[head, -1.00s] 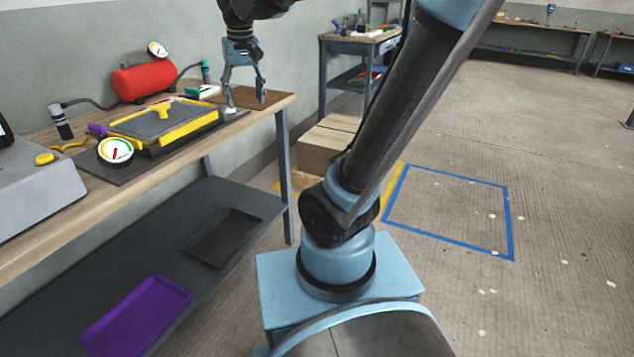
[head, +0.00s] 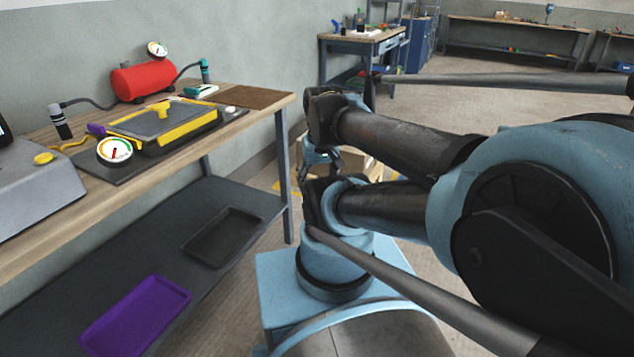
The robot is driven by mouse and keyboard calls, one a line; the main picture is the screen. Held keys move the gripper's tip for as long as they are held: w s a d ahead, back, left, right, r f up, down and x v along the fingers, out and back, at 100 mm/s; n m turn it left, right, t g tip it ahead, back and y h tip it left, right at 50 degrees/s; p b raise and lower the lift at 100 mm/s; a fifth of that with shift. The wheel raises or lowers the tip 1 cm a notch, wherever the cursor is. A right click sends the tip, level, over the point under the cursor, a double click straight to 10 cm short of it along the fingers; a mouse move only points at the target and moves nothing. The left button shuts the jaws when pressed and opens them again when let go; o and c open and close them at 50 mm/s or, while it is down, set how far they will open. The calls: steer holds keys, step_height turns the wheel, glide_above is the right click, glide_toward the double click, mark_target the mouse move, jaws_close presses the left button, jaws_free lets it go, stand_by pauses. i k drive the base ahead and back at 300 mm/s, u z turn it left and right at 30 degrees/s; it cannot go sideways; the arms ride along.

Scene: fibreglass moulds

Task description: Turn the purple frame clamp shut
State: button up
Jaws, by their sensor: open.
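The purple frame clamp (head: 96,130) shows small at the left back corner of the yellow-framed mould (head: 165,141) on the bench. Whether its handle is turned open or shut is too small to tell. The mould has a grey top with a yellow handle (head: 161,110). My gripper (head: 308,176) is small and partly hidden by my own arm links, off the bench's right end and well away from the clamp. It is open, and I see nothing in it.
A round gauge (head: 115,151) stands in front of the mould's left end. A red tank (head: 143,82) with hoses is behind. A grey machine (head: 38,190) is at the left. A small pale part (head: 231,109) lies by the mould's right corner. The brown mat (head: 247,96) is clear.

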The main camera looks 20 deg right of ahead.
mark_target(98, 132)
steer(key=u, duration=1.5)
